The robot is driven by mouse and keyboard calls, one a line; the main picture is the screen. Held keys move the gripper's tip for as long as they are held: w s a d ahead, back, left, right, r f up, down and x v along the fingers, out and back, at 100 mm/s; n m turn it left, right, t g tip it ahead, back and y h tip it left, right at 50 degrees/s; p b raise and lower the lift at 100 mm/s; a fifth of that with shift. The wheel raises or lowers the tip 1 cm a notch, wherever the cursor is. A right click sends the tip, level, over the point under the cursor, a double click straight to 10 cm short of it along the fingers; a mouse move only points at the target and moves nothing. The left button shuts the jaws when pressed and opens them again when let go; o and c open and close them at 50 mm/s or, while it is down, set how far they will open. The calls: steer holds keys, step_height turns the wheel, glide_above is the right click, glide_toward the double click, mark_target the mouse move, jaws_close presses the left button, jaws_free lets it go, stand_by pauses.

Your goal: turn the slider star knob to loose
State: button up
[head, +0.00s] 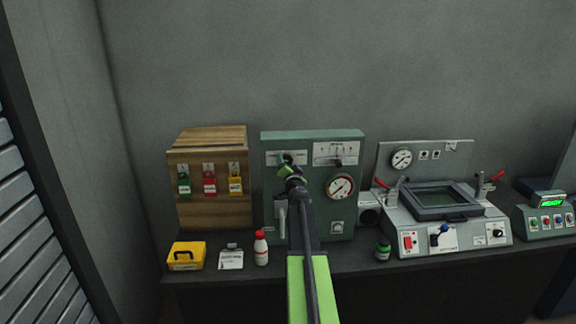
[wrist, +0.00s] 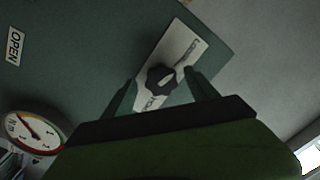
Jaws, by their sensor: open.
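A black star knob (wrist: 161,79) sits on a white label plate (wrist: 184,45) on the green panel (wrist: 85,55) in the wrist view. The plate's lettering is partly covered and too small to read surely. My gripper (wrist: 159,77) is open, with one finger on each side of the knob; I cannot tell whether they touch it. In the head view my gripper (head: 287,166) is at the upper left of the green panel (head: 300,136), over the left white plate (head: 271,158), and mostly hides the knob there.
A round gauge (head: 340,186) and a white scale plate (head: 335,152) are right of my arm. A wooden lockout board (head: 210,139) stands left. A red-capped bottle (head: 261,250) and yellow case (head: 187,254) stand in front. A grey machine (head: 455,238) is right.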

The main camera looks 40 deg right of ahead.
steer(key=v, duration=1.7)
steer(key=shift+b, duration=0.3)
steer(key=shift+a+f, duration=0.1)
steer(key=shift+a, duration=0.05)
